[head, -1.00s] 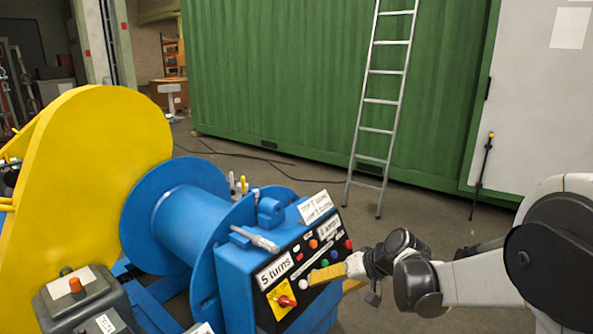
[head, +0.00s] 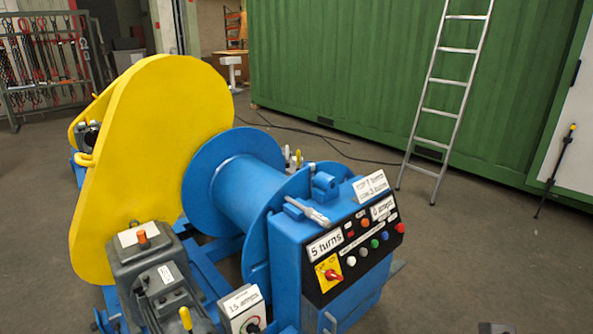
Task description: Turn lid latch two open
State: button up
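A blue winch-like machine with a large yellow guard (head: 165,140) stands in front of me. A yellow handle-like piece (head: 86,160) sits on the guard's left edge. I cannot tell whether it is a lid latch or how it is turned. No part is clearly marked as latch two. A grey box (head: 150,262) with an orange knob (head: 142,237) stands in front of the guard. My gripper is not in view; only a dark piece shows at the bottom right edge.
The blue drum (head: 250,190) and the control box (head: 290,250) with its black button panel stand right of the guard. A small dial box (head: 243,308) is low in front. A ladder (head: 440,110) leans on the green container (head: 340,70).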

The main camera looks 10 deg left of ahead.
aim_at(138, 289)
jog(key=u, duration=1.65)
